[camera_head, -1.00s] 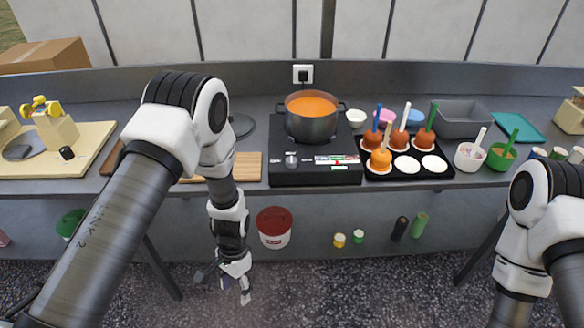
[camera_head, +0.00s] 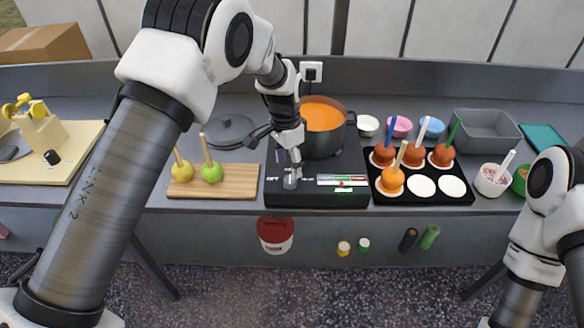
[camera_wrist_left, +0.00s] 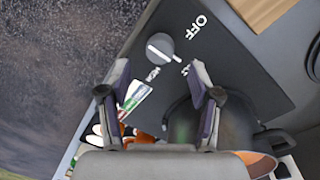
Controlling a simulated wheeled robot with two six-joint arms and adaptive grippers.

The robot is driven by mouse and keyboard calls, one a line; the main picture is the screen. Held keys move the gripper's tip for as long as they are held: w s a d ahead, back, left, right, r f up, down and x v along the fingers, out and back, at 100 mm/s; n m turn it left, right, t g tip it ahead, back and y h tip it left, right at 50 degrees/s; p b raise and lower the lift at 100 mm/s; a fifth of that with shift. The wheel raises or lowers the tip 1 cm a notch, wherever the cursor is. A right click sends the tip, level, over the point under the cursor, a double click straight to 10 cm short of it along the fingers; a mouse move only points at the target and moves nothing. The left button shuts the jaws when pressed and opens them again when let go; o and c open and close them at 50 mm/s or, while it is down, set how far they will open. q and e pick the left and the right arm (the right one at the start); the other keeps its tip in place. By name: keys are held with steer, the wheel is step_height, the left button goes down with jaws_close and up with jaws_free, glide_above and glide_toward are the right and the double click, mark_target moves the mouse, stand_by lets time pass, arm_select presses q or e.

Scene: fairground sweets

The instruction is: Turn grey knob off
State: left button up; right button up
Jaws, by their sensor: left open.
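The grey knob (camera_head: 291,181) sits at the front left of the black cooker (camera_head: 330,199). In the left wrist view the knob (camera_wrist_left: 159,47) has a white pointer line, with OFF lettering to its upper right and further lettering below it. The pointer lies slantwise and is turned away from OFF. My left gripper (camera_head: 288,163) is open and empty, just above and behind the knob. In the left wrist view its fingertips (camera_wrist_left: 158,75) are apart, with the knob beyond them. My right arm shows at the right edge; its gripper is out of view.
A pot of orange liquid (camera_head: 323,122) stands on the cooker right behind my left gripper. A wooden board (camera_head: 235,190) with two apples on sticks lies to the left. A black tray (camera_head: 447,197) of dipped apples is to the right.

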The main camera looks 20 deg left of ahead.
mark_target(290, 178)
arm_select(q)
steer(key=shift+s+d+f+p, duration=0.1)
steer(key=shift+s+f+p, duration=0.1)
steer(key=shift+s+f, duration=0.35)
steer(key=shift+s+f+p, duration=0.15)
steer(key=shift+s+f, duration=0.15)
steer(key=shift+f, duration=0.4)
steer(key=w+f, duration=0.2)
steer(key=f, duration=0.1)
steer(key=shift+w, duration=0.15)
steer(key=shift+s+r, duration=0.2)
steer(key=shift+r, duration=0.05)
steer(key=shift+s+r, duration=0.2)
steer(key=shift+s, duration=0.1)
steer(key=c, duration=0.5)
steer(key=shift+s+r, duration=0.1)
steer(key=c, duration=0.5)
steer(key=shift+c, duration=0.8)
arm_select(e)
steer(key=shift+s+r, duration=0.1)
steer(key=shift+r, duration=0.6)
arm_select(q)
steer(key=shift+f, duration=0.2)
